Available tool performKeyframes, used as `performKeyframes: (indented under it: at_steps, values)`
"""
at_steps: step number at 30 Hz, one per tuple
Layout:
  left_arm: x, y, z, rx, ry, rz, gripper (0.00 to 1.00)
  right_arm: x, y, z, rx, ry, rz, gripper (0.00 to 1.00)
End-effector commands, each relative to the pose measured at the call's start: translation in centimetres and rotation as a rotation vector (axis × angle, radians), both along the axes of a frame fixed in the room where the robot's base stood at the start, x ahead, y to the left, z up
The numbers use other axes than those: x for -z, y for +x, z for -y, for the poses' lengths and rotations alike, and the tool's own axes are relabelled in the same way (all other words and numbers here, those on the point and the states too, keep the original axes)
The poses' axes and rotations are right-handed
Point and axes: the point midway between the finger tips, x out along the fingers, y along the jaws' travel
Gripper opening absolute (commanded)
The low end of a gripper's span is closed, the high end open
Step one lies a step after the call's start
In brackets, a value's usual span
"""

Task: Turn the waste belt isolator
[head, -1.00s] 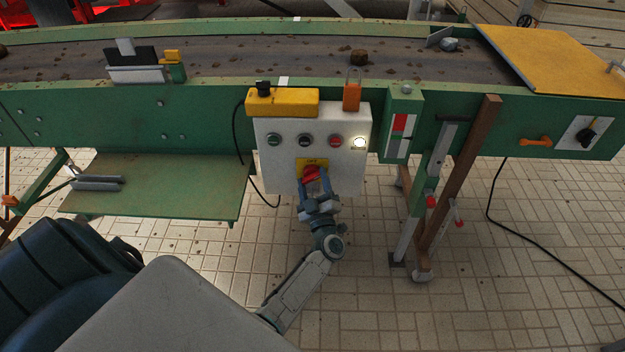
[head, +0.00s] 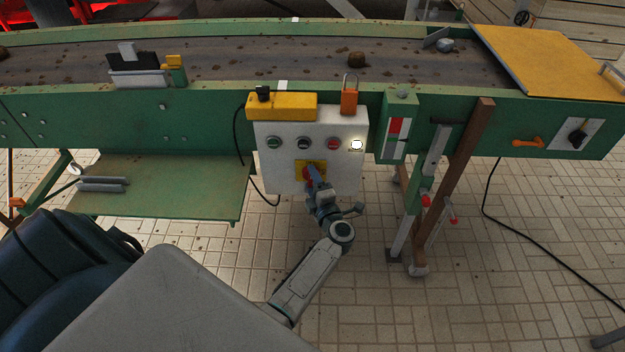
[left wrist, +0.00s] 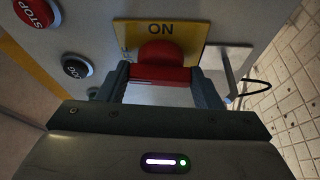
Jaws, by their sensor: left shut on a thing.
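The waste belt isolator is a red rotary handle (left wrist: 162,68) on a yellow plate (left wrist: 132,35), on the lower part of a white control box. In the left wrist view the plate reads "ON" above the handle. My left gripper (head: 312,172) is shut on the red handle, with one finger on each side of it (left wrist: 163,80). In the head view the gripper covers part of the handle, and the gripper looks rolled to one side. My right gripper is not in view.
The white box (head: 345,178) carries a row of buttons and a lit white lamp (head: 357,145). An orange padlock (head: 349,101) and a yellow block (head: 283,106) sit at its top. A green shelf (head: 165,185) juts out left; a brown post (head: 460,180) stands right.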

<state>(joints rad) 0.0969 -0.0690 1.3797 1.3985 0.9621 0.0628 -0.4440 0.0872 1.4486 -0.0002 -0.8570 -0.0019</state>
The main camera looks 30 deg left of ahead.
Motion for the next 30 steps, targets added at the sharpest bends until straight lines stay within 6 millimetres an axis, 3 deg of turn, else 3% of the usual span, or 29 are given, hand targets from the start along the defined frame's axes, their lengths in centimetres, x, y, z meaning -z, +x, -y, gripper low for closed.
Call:
performKeyframes:
  at_steps: [9,23,24,26,30]
  values:
    - [0.1,-0.1,0.1,0.001,-0.076,0.043,0.36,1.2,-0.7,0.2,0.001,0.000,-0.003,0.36]
    - [0.1,-0.1,0.1,0.001,-0.084,0.048,0.36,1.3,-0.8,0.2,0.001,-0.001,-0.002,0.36]
    - [0.1,-0.1,0.1,0.001,-0.084,0.048,0.67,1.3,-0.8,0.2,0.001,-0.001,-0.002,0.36]
    - [0.1,-0.1,0.1,0.001,-0.084,0.048,0.79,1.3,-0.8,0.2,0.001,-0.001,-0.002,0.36]
    - [0.1,0.0,0.0,0.001,-0.082,0.049,0.81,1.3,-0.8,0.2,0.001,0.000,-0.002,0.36]
